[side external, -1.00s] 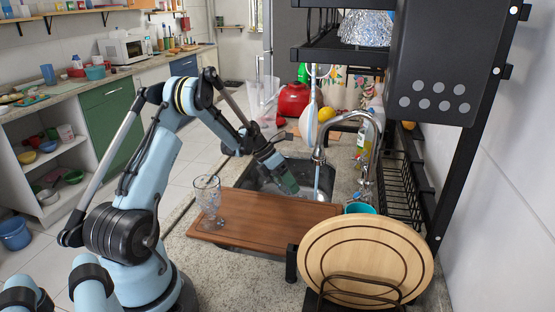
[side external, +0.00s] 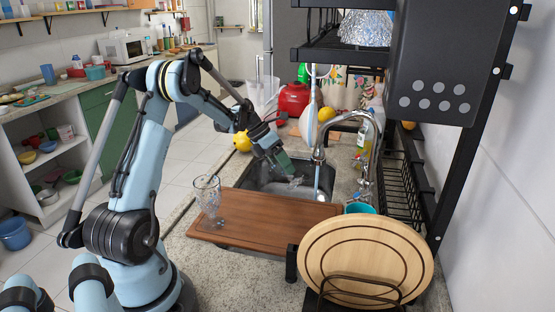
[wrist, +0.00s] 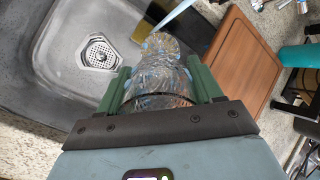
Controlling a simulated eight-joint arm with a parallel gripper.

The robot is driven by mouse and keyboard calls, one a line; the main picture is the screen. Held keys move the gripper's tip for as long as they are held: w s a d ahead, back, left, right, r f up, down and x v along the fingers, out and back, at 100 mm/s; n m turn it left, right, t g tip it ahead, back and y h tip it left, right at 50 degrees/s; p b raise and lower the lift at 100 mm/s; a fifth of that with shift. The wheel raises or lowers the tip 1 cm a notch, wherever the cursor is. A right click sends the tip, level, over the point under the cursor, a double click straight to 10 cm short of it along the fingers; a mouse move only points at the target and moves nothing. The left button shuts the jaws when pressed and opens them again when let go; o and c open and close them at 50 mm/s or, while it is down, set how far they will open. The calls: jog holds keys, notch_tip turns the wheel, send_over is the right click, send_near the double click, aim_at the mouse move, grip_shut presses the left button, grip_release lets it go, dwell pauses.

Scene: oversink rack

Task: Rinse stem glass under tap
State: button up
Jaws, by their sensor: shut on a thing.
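My gripper (side external: 284,168) is over the sink basin (side external: 255,176), tilted down toward the tap side. In the wrist view its green fingers (wrist: 158,68) are shut on a clear, patterned stem glass (wrist: 160,88). In the side view the held glass (side external: 297,181) shows only in small part past the fingertips. The curved metal tap (side external: 374,128) stands right of my gripper. A pale stream of water (side external: 317,178) falls from its spout into the sink. In the wrist view the stream (wrist: 174,17) passes close to the far end of the glass; I cannot tell if they touch.
A second clear glass (side external: 209,204) stands upright on the wooden board (side external: 265,217) in front of the sink. The black rack (side external: 462,170) and a round wooden board (side external: 365,262) bound the right side. A drain (wrist: 98,52) shows in the basin.

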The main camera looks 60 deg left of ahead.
jog(key=shift+s+a+r, duration=0.15)
jog(key=shift+r, duration=0.8)
jog(key=shift+s+a+r, duration=0.2)
jog(key=shift+r, duration=0.8)
jog(key=shift+s+a+r, duration=0.15)
jog(key=shift+r, duration=0.8)
